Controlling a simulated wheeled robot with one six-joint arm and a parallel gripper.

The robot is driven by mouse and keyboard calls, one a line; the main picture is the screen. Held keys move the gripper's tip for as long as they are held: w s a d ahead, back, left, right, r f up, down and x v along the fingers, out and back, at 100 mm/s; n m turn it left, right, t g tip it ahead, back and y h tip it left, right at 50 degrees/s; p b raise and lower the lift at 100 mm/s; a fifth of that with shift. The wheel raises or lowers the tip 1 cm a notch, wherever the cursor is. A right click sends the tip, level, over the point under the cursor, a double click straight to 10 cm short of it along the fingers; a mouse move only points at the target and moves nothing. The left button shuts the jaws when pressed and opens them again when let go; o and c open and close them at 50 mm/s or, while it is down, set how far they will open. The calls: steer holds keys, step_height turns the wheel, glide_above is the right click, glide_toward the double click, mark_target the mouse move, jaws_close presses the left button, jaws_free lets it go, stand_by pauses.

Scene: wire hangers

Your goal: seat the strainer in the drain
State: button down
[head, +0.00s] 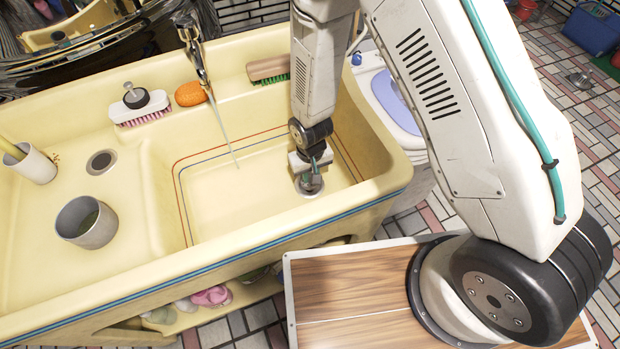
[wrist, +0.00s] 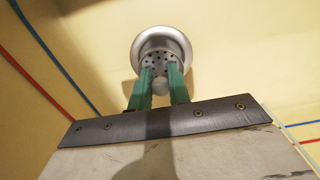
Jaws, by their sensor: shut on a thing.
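My gripper (head: 312,175) points down into the yellow sink's right basin. In the wrist view its two green fingers (wrist: 160,84) are shut on the small grey knob of the metal strainer (wrist: 158,62), a round piece with small dark holes. A wide shiny metal ring (wrist: 178,35) surrounds the perforated part; I cannot tell whether it is the strainer's rim or the drain's. In the head view a round metal rim (head: 308,187) shows at the basin floor under the fingers. The drain's opening is hidden, and I cannot tell how deep the strainer sits.
A thin stream of water (head: 225,125) falls from the tap (head: 193,50) left of my arm. The left side holds another drain hole (head: 101,162), a grey cup (head: 87,222) and a white cup (head: 32,165).

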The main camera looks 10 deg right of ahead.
step_height(320, 180, down, 3)
steer(key=shift+a+r, duration=0.1)
steer(key=c, duration=1.3)
jaws_free()
step_height(320, 180, up, 12)
steer(key=shift+r, duration=0.15)
step_height(320, 180, up, 12)
glide_above(310, 173)
steer(key=d, duration=0.5)
steer(key=s+d+r+m, duration=0.2)
steer(key=d+r, duration=0.4)
steer(key=r, duration=0.5)
steer(key=shift+m+t, duration=0.6)
steer(key=s+d+r, duration=0.3)
steer(key=s+r, duration=0.1)
steer(key=s, duration=0.2)
steer(key=s+d+r, duration=0.3)
steer(key=s+r, duration=0.2)
steer(key=s+d+r, duration=0.3)
steer(key=s+r, duration=0.1)
steer(key=s, duration=0.2)
steer(key=shift+s+d+r, duration=0.15)
steer(key=shift+s+d, duration=0.2)
